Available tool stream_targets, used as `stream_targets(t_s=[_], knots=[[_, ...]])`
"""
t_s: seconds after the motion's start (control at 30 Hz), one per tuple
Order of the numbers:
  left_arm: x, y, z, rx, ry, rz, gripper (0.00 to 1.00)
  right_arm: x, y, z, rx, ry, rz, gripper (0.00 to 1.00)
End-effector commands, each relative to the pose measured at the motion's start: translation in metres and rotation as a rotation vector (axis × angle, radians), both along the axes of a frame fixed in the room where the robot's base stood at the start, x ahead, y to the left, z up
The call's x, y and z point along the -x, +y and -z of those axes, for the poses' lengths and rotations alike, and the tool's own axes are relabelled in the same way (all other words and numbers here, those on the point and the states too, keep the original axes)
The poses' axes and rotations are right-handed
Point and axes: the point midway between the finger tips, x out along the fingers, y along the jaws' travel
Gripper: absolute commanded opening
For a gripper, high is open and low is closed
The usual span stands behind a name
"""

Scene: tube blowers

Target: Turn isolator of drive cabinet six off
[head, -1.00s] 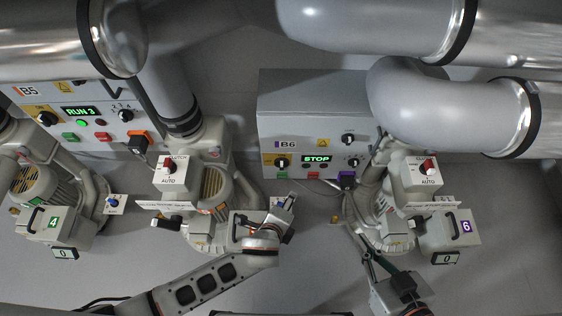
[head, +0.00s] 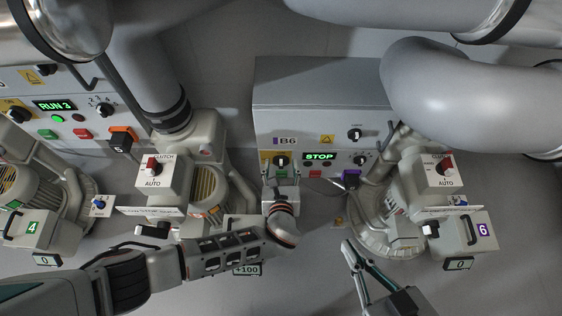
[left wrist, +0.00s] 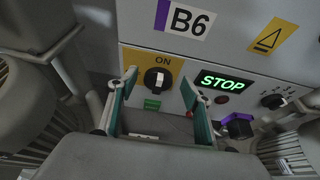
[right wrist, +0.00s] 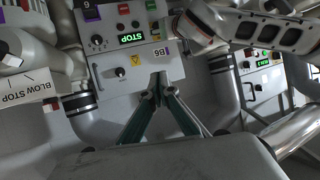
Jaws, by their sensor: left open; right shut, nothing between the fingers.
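Drive cabinet B6 (head: 300,95) is a grey box with a STOP display. Its isolator (left wrist: 157,80) is a black rotary knob on a yellow plate in the left wrist view. The knob stands upright, and the word ON is printed above it. The isolator also shows in the head view (head: 282,160). My left gripper (left wrist: 159,84) is open, with one fingertip on each side of the knob; I cannot tell whether they touch it. In the head view my left gripper (head: 283,172) partly covers the panel below the isolator. My right gripper (head: 347,243) is shut and empty, over the floor.
Beside the isolator are the STOP display (left wrist: 224,81), a purple connector (left wrist: 237,126) and a green button (left wrist: 152,104). Blower 6 (head: 458,225) stands to the right. Cabinet B5 (head: 70,120) reads RUN 3 at the left. Large pipes (head: 470,85) hang overhead.

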Motion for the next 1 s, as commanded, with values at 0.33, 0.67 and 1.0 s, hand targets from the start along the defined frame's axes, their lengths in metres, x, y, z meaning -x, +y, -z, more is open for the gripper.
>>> stream_targets(t_s=[0.33, 0.67, 1.0], knots=[[-0.013, 0.0, 0.003, 0.001, -0.001, 0.0, 0.49, -0.002, 0.006, -0.004, -0.044, -0.005, 0.011, 0.0], [-0.013, 0.0, 0.003, 0.002, -0.001, -0.001, 0.05, -0.002, 0.006, -0.004, -0.044, -0.007, 0.01, 0.0], [-0.015, 0.001, 0.003, 0.003, -0.002, -0.002, 0.0, -0.002, 0.006, -0.004, -0.043, -0.005, 0.01, 0.0]])
